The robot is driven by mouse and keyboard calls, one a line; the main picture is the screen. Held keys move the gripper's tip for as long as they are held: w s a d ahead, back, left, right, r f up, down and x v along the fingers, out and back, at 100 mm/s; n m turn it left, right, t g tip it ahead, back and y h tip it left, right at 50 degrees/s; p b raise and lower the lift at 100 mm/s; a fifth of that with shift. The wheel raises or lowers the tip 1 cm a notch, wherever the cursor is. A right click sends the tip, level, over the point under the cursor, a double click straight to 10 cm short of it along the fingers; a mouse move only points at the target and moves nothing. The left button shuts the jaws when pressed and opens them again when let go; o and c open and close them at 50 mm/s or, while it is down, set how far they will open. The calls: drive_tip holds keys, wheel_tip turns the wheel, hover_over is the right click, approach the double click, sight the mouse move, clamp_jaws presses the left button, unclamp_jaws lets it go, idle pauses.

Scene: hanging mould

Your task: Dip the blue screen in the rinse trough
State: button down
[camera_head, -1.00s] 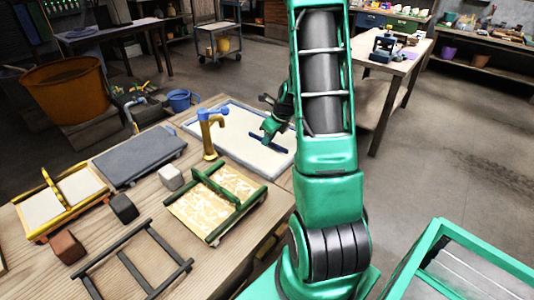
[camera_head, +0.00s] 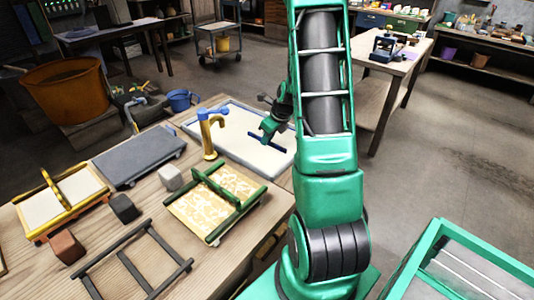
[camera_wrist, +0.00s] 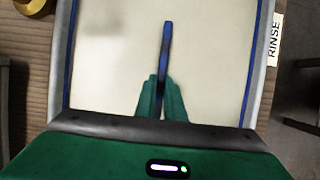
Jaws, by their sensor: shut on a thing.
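The blue screen (camera_head: 282,148) is at the rinse trough (camera_head: 222,152), on the far end of the bench. My gripper (camera_head: 266,137) is shut on its blue handle bar. In the wrist view, the handle (camera_wrist: 167,42) stands between the green fingers of my gripper (camera_wrist: 161,88). The screen's pale face and blue side rails (camera_wrist: 248,70) show inside the trough's grey rim (camera_wrist: 260,85), beside the RINSE label. The screen looks roughly level within the rim. How deep it sits is hidden, and I cannot tell whether it touches the liquid.
A yellow tap with blue top (camera_head: 207,135) stands left of the trough. Nearer are a green-handled screen (camera_head: 215,200), a yellow-handled screen (camera_head: 62,198), a grey slab (camera_head: 138,158), small blocks (camera_head: 124,208) and a dark ladder-like rack (camera_head: 133,262). A blue bucket (camera_head: 180,100) is behind.

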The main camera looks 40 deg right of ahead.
drive_tip(key=shift+s+d, duration=0.1)
drive_tip(key=shift+s, duration=0.55)
drive_tip(key=shift+r, duration=0.2)
wheel_tip(320, 180, up, 11)
drive_tip(key=shift+f, duration=0.15)
idle(0.8)
idle(0.9)
drive_tip(key=shift+r, duration=2)
